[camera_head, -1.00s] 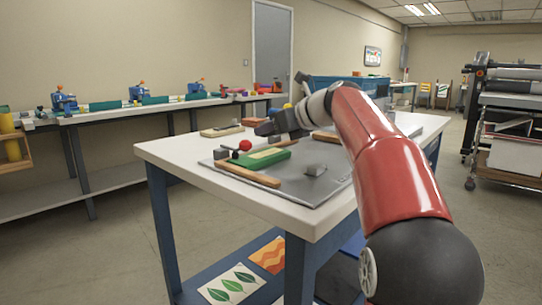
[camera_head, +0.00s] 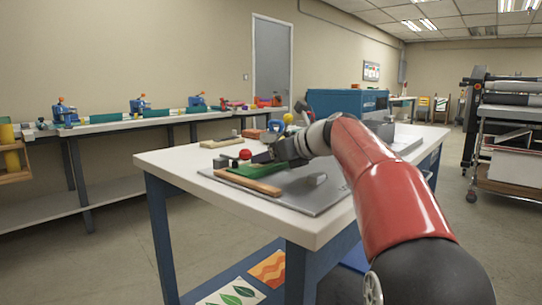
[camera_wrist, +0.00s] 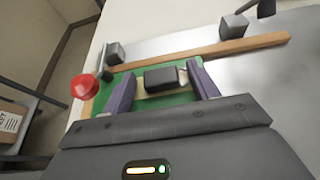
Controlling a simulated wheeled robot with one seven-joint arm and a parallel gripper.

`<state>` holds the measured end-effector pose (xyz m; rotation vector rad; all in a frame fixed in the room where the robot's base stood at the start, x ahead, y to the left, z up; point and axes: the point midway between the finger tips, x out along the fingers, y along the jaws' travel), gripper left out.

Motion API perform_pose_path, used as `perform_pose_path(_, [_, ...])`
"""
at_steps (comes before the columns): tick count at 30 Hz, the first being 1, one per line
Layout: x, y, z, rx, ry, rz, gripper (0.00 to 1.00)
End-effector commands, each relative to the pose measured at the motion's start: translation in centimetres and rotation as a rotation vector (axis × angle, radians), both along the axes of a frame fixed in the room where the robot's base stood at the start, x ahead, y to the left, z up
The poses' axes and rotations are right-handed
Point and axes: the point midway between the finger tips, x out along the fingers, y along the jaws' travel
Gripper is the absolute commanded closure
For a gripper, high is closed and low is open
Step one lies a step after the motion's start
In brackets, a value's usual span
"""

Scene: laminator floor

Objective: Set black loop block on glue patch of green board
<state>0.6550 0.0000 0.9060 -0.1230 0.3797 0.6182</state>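The green board (camera_wrist: 176,98) lies on the grey sheet on the table; it also shows in the head view (camera_head: 243,170). A pale glue patch (camera_wrist: 139,90) is on it. The black loop block (camera_wrist: 161,79) sits at the patch, between my fingers, and appears to rest on it. My gripper (camera_wrist: 160,70) has its two purple fingers on either side of the block, with narrow gaps showing. In the head view my gripper (camera_head: 264,157) is low over the board. The block's underside and any loop cannot be made out.
A wooden strip (camera_wrist: 210,46) runs along the board's edge. A grey block (camera_wrist: 234,27) and another grey block (camera_wrist: 115,53) stand nearby. A red ball (camera_wrist: 85,87) is close to the left finger. The grey sheet (camera_wrist: 275,85) is clear on the right.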

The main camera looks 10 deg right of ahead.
Motion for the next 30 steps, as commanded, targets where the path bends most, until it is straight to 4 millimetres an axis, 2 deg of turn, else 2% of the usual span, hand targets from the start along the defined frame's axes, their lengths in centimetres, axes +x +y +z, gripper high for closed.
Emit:
perform_pose_path(10, [-0.3, -0.3, 0.6, -0.001, 0.000, -0.002, 0.41])
perform_pose_path(24, [-7.2, -5.3, 4.1, 0.000, -0.001, -0.003, 0.41])
perform_pose_path(30, [-8.7, -6.4, 4.8, 0.000, 0.001, -0.001, 0.41])
